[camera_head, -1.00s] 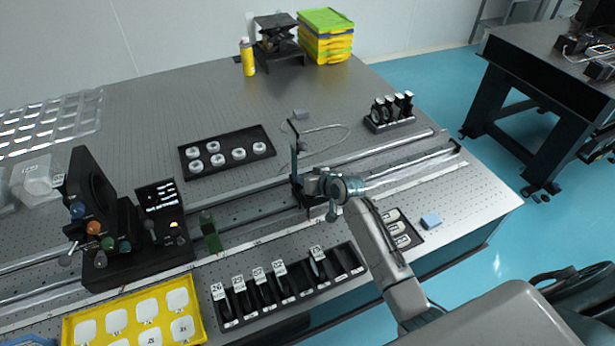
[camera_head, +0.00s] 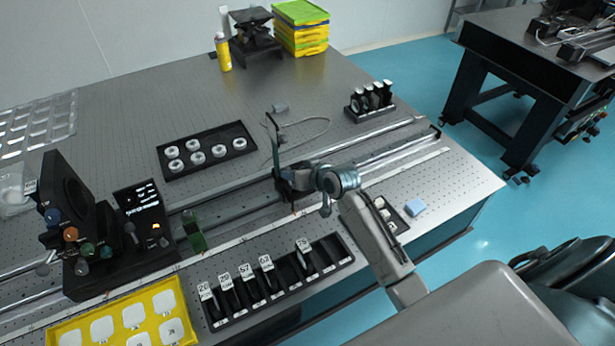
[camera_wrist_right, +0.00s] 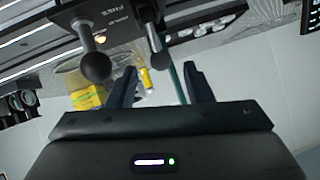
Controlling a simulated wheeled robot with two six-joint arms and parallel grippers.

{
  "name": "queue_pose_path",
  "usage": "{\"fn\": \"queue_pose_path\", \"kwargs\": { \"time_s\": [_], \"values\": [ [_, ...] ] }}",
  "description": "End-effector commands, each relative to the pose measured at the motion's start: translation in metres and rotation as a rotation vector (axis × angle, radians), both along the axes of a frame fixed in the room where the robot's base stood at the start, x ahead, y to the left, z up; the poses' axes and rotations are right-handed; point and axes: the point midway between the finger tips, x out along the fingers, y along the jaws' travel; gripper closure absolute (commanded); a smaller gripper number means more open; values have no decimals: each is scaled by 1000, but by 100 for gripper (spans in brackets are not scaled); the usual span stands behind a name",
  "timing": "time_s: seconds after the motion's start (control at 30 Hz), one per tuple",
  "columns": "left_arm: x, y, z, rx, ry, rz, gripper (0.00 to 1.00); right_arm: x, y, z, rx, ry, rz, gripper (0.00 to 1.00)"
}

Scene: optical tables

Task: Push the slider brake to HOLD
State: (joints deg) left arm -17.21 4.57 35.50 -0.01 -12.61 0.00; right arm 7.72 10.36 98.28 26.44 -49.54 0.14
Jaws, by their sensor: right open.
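The slider (camera_head: 283,182) is a dark carriage with an upright post on the long rail in the head view. In the right wrist view, a lever with a dark ball knob (camera_wrist_right: 95,66) hangs from a dark plate (camera_wrist_right: 118,14) with small white lettering that I cannot read surely. A second rod (camera_wrist_right: 155,38) with a round end is beside it. My right gripper (camera_wrist_right: 160,78) is open, its two fingers apart, with the second rod's end near the gap between them; I cannot tell if they touch. In the head view my right gripper (camera_head: 306,180) is right beside the slider. My left gripper is out of view.
A black control box (camera_head: 140,212) stands at the rail's left. A slotted black rack (camera_head: 278,285) and yellow tray (camera_head: 180,318) lie in front. A black tray of round parts (camera_head: 207,150) lies behind the rail.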

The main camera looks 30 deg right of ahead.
Motion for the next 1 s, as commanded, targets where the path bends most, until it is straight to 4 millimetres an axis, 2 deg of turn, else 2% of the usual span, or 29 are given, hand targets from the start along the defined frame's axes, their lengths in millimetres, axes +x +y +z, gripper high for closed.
{"fn": "queue_pose_path", "kwargs": {
  "time_s": [0.2,0.4,1.0],
  "values": [
    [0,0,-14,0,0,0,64,-33,-9,18,-4,-2,1,54],
    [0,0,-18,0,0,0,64,-51,-15,31,-2,0,0,54],
    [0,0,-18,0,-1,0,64,-55,-15,35,-2,2,0,54]
  ]
}}
